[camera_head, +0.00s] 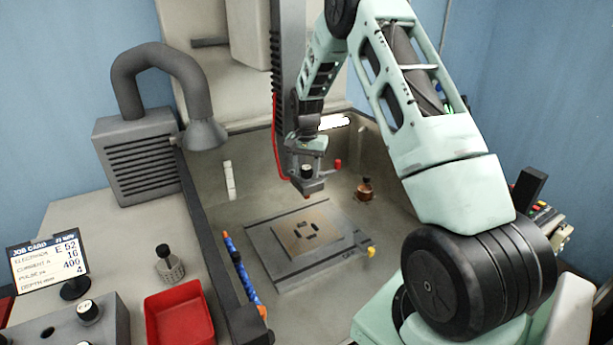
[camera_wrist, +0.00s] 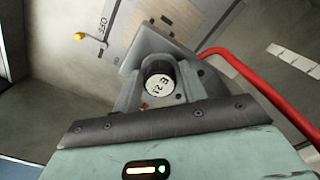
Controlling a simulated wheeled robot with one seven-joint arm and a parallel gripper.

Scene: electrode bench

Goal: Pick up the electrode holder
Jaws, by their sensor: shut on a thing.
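The electrode holder (camera_wrist: 158,86) shows end-on in the wrist view as a dark round body with a white label that seems to read "E 21". My gripper (camera_wrist: 160,88) is shut on it, with a grey finger on each side. In the head view the holder (camera_head: 307,171) is a small dark round piece with a pale top, at the lower end of the machine's dark column. My gripper (camera_head: 305,150) is there, above the worktank. Grey metal lies close around the holder. I cannot tell whether the holder touches the column.
A plate with a dark-slotted workpiece (camera_head: 306,231) lies below. A yellow-knobbed lever (camera_head: 371,252), brown bottle (camera_head: 365,189) and blue-orange hose (camera_head: 243,276) are around it. A red tray (camera_head: 180,318), another round labelled piece (camera_head: 88,309) and a job card reading E 52 (camera_head: 45,262) stand left.

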